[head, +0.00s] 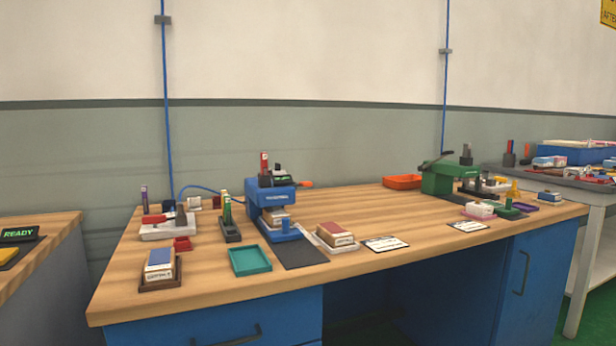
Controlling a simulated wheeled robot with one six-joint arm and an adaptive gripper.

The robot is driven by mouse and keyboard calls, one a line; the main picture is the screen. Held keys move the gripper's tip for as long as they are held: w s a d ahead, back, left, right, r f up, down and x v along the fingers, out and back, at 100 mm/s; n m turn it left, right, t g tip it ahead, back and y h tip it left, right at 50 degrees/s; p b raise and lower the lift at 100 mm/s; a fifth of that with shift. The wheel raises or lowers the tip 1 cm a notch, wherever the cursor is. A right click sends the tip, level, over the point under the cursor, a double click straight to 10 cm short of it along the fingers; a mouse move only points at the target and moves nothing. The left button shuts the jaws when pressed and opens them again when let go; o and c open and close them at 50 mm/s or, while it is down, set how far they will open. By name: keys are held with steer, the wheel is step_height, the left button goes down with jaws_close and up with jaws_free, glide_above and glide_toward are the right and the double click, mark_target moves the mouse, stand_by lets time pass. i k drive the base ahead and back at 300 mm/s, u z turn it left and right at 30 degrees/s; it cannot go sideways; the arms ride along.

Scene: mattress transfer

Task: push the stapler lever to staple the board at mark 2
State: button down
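A blue bench machine (272,205) stands upright at the middle of the wooden workbench and looks like the stapler. A small orange-red handle (304,184) sticks out to the right of its top and may be the lever. A pale block (279,214) sits in its opening, perhaps the board. The marks on the board are too small to read. A green machine (442,180) with a black lever (436,160) stands farther right, so I cannot be sure which machine is meant. My gripper is not in view.
The workbench (347,214) also holds a teal tray (250,260), a dark mat (299,254), a red-topped block (335,235), white cards (385,243) and a blue-topped block (160,264). An orange tray (403,181) is at the back. A grey table (593,192) stands at right.

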mark_target(302, 184)
steer(key=u, duration=0.85)
steer(key=i, duration=0.45)
